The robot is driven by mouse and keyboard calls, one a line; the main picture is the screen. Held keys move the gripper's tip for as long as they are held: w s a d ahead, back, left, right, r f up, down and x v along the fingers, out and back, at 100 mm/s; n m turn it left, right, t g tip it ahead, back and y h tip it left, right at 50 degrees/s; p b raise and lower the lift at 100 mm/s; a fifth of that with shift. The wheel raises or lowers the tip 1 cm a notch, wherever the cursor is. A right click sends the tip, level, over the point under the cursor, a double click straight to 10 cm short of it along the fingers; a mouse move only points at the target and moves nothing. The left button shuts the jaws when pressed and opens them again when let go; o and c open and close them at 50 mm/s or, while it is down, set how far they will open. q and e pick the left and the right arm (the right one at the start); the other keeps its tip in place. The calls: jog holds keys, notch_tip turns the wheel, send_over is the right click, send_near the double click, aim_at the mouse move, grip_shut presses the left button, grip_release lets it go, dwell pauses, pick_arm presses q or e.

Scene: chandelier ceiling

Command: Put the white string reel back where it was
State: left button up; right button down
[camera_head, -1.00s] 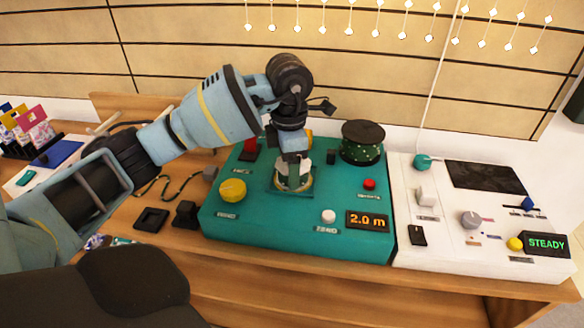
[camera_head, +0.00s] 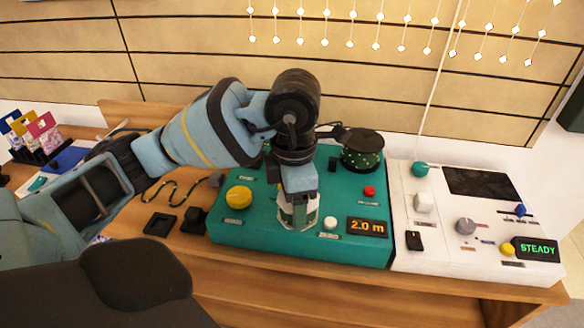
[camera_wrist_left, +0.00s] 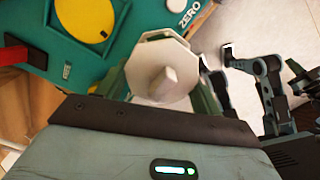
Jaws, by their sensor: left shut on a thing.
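My left gripper (camera_head: 298,208) is shut on the white string reel, in front of the middle of the teal machine (camera_head: 232,225). In the left wrist view the white reel (camera_wrist_left: 150,62) shows end-on as an eight-sided flange with a pale square hub, between the two greenish fingers. In the head view the fingers and wrist cover most of the reel. The spot on the machine behind the gripper is hidden. I cannot tell whether the reel touches the machine. My right gripper is not clearly in view.
The machine carries a yellow knob (camera_head: 239,197), a white button (camera_head: 330,223), a red button (camera_head: 369,191) and a 2.0 m display (camera_head: 367,227). A dark green spool (camera_head: 362,155) stands at its back right. A white console (camera_head: 435,255) adjoins on the right.

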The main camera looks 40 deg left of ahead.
pick_arm(q)
jog(key=shift+s+d+r, duration=0.2)
jog(key=shift+s+d, duration=1.1)
jog(key=shift+s, duration=0.2)
